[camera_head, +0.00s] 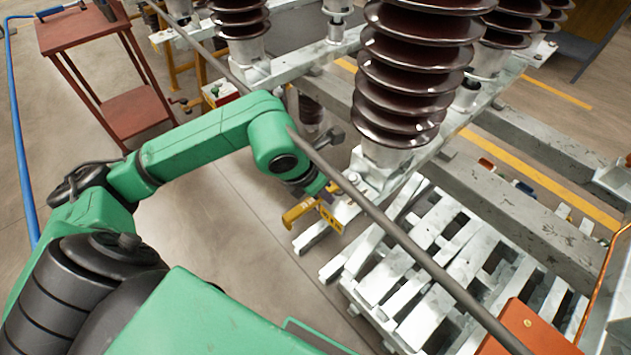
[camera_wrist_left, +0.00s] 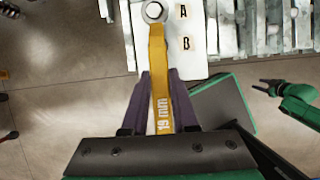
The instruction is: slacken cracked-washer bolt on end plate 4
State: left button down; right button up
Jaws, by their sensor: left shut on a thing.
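My left gripper (camera_head: 322,190) is shut on a yellow wrench (camera_head: 300,211) marked 19 mm. The same wrench (camera_wrist_left: 158,75) runs straight ahead between the dark fingers of the left gripper (camera_wrist_left: 160,100). Its far end overlaps a round bolt head (camera_wrist_left: 154,11) on a pale end plate (camera_wrist_left: 195,62) marked A and B. The ring seems to lie around the bolt; how deep it sits I cannot tell. No plate number or washer crack is readable. A small dark gripper on a green arm, my right gripper (camera_wrist_left: 264,87), stands apart at the right with its fingers spread and empty.
Brown ribbed insulators (camera_head: 410,75) stand on pale metal beams beside the wrench. A long grey rod (camera_head: 400,235) crosses the head view. A white slatted stack (camera_head: 420,265) lies below right.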

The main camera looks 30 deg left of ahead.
pick_arm(q)
jog(key=shift+d, duration=0.1)
jog(key=shift+r, duration=0.15)
jog(key=shift+r+p, duration=2.3)
jog(key=shift+r, duration=1.15)
jog(key=shift+f, duration=0.1)
